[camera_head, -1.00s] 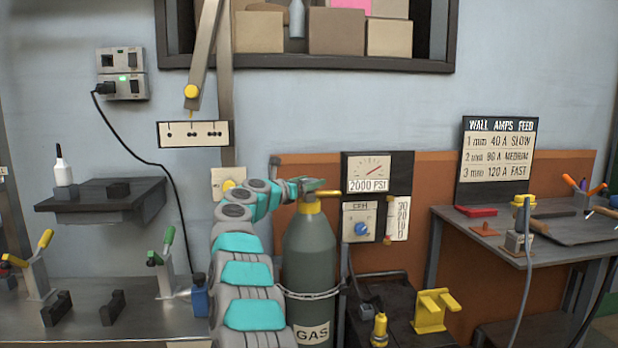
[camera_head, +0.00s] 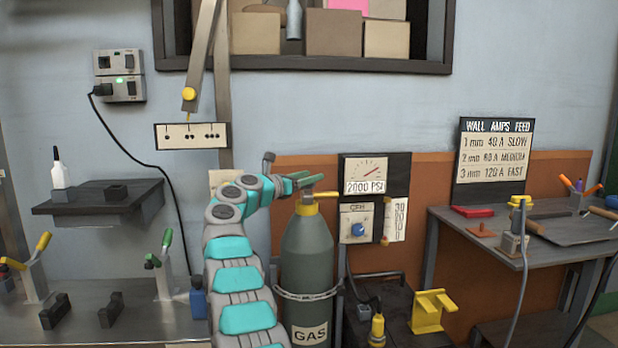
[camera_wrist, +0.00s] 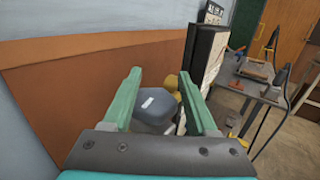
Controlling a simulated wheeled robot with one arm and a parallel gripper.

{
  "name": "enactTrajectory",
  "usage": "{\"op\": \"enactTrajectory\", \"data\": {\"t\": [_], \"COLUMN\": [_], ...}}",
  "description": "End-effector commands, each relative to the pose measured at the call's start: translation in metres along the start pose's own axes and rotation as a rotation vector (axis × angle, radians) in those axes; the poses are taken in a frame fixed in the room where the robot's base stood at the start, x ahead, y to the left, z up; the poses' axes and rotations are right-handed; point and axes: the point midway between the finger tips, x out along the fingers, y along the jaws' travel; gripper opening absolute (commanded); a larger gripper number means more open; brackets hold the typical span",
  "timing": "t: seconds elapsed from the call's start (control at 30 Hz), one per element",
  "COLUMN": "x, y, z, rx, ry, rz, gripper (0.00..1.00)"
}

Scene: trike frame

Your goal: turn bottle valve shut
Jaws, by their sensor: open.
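The grey-green gas bottle (camera_head: 307,255), labelled GAS, stands upright with a chain around its lower body. Its yellow neck and valve fitting (camera_head: 327,194) are at the top, the fitting pointing right. My gripper (camera_head: 318,184) is at the bottle's top, reaching in from the left, and partly hides the valve. In the wrist view my gripper (camera_wrist: 162,76) is open with two green fingers apart. A blue-grey rounded part (camera_wrist: 150,106) with a white mark shows between them, with yellow parts (camera_wrist: 171,83) beyond. I cannot tell whether the fingers touch anything.
A gauge panel (camera_head: 398,168) reading 2000 PSI is just right of the bottle top. A dark cart (camera_head: 392,290) with a yellow bracket (camera_head: 430,311) stands lower right. A workbench (camera_head: 465,222) with tools is at right. A wall shelf (camera_head: 100,205) is at left.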

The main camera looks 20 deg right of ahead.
Motion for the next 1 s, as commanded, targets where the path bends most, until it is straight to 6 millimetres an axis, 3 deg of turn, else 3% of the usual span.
{"op": "enactTrajectory", "data": {"t": [0.07, 0.33, 0.67, 1.0], "x": [0.0, 0.0, -0.004, -0.048], "y": [0.0, 0.0, 0.001, 0.002], "z": [0.0, -0.001, -0.002, -0.005], "rx": [0.0, -0.001, -0.001, -0.002], "ry": [0.0, 0.001, 0.001, 0.002], "rz": [0.0, 0.001, 0.002, 0.003], "gripper": [0.69, 0.99, 1.0, 1.0]}}
